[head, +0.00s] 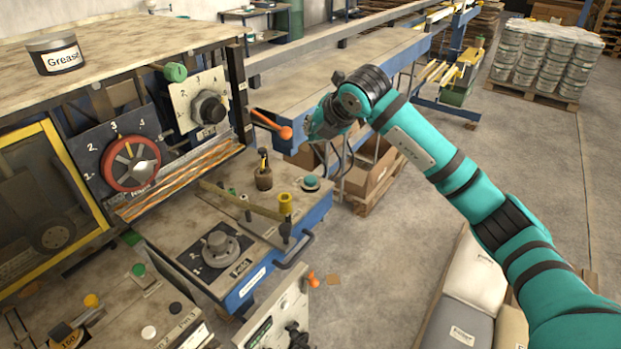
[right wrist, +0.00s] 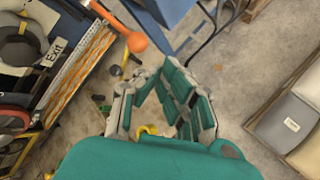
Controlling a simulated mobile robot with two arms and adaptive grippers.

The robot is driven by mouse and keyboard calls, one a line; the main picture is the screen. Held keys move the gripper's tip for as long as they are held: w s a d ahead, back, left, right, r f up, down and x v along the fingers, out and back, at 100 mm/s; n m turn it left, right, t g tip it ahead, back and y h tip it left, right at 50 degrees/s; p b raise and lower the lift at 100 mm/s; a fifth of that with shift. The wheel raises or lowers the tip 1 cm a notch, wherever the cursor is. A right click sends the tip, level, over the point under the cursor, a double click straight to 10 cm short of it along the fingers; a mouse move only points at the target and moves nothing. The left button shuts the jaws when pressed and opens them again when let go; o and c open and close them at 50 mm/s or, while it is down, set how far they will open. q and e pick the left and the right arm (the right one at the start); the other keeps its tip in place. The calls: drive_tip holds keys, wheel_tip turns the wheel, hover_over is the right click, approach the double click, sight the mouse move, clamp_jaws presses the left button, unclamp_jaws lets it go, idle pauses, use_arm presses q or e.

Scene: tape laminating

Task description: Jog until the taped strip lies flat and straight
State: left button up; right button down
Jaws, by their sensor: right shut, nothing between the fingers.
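A long orange striped strip (head: 185,178) runs along the lower front edge of the machine; it also shows in the right wrist view (right wrist: 82,72). I cannot tell from here whether it lies fully flat. A red-ringed dial (head: 131,163) and a black knob (head: 209,107) on a pale plate, both marked with numbers, sit above it. A label reading Exit (right wrist: 55,50) is beside the knob in the right wrist view. My right gripper (right wrist: 160,128) is shut and empty, apart from the strip and controls. My left gripper is not in view.
An orange-knobbed lever (head: 285,132) sticks out at the machine's right, close to my right wrist. A grease tin (head: 55,54) stands on top. Open floor (head: 385,255) lies to the right.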

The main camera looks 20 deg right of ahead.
drive_tip(key=b, duration=0.4)
hover_over(313, 177)
wheel_tip(313, 177, down, 8)
drive_tip(key=shift+s, duration=0.15)
drive_tip(key=shift+f+b, duration=0.3)
drive_tip(key=shift+f, duration=0.1)
idle(0.9)
drive_tip(key=shift+f+b, duration=0.35)
drive_tip(key=shift+b, duration=0.25)
